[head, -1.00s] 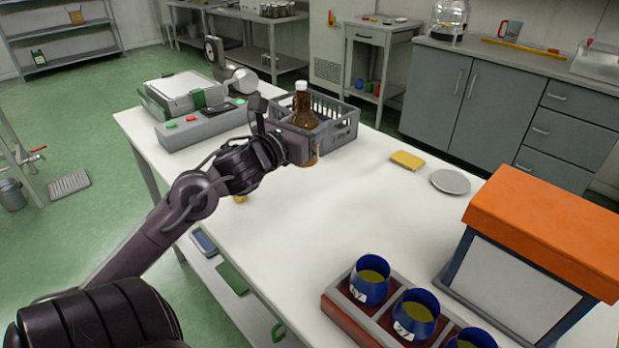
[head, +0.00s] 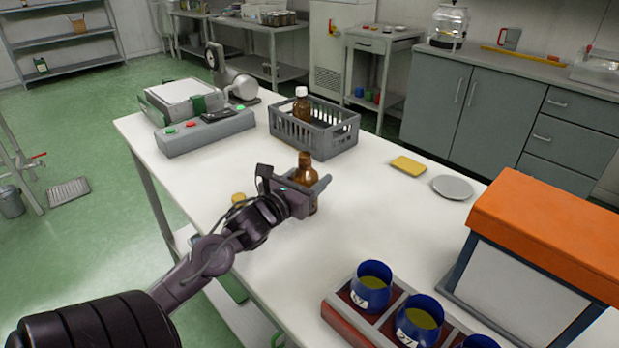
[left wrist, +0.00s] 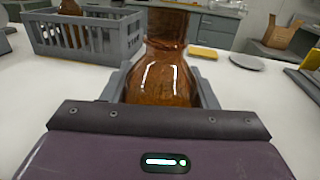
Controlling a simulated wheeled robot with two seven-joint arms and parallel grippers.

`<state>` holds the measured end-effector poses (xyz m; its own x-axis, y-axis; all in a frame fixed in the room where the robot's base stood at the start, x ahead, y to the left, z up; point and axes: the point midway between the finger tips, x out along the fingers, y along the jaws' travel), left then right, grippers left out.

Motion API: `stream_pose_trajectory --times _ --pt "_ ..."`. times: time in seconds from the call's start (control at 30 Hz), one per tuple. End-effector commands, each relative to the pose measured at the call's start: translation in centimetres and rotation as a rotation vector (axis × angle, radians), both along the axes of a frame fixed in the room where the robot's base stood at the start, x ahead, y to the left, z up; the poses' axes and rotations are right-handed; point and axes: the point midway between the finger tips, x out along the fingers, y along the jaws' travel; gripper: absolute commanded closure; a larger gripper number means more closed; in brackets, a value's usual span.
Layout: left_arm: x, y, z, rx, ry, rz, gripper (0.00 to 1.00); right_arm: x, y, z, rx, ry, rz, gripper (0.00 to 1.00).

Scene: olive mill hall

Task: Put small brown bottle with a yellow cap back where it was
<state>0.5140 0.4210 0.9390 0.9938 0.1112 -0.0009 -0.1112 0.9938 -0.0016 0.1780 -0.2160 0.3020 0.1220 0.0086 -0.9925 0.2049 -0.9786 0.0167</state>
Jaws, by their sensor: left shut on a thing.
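A brown glass bottle (head: 306,165) is held upright in my left gripper (head: 308,190). Its top looks brown in the head view, and I see no yellow cap on it. In the left wrist view the bottle (left wrist: 160,75) stands between the fingers, its top cut off by the frame. I cannot tell whether its base touches the table. A small yellow round thing (head: 238,198) lies on the white table (head: 390,225) left of the gripper; I cannot tell if it is a cap. My right gripper is not in view.
A grey crate (head: 335,140) behind the gripper holds a brown bottle with a white cap (head: 301,104). A yellow sponge-like block (head: 408,166) and a grey disc (head: 452,187) lie to the right. Blue cups (head: 372,285) in a rack and an orange-topped box (head: 550,225) stand at front right.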

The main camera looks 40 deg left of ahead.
Motion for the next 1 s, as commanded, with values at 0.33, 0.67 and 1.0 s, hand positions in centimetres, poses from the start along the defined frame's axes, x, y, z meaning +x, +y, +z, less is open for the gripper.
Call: stream_pose_trajectory --times 0.33,0.67,1.0 --pt "0.0 0.0 -0.2 0.0 0.0 0.0 0.44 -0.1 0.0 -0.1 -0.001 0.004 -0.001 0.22" --pt "0.0 0.0 -0.1 0.0 0.001 0.0 0.25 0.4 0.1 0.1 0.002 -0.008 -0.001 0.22" --pt "-1.8 -0.2 -0.2 0.0 0.004 0.0 0.25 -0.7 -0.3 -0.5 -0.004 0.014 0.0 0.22"
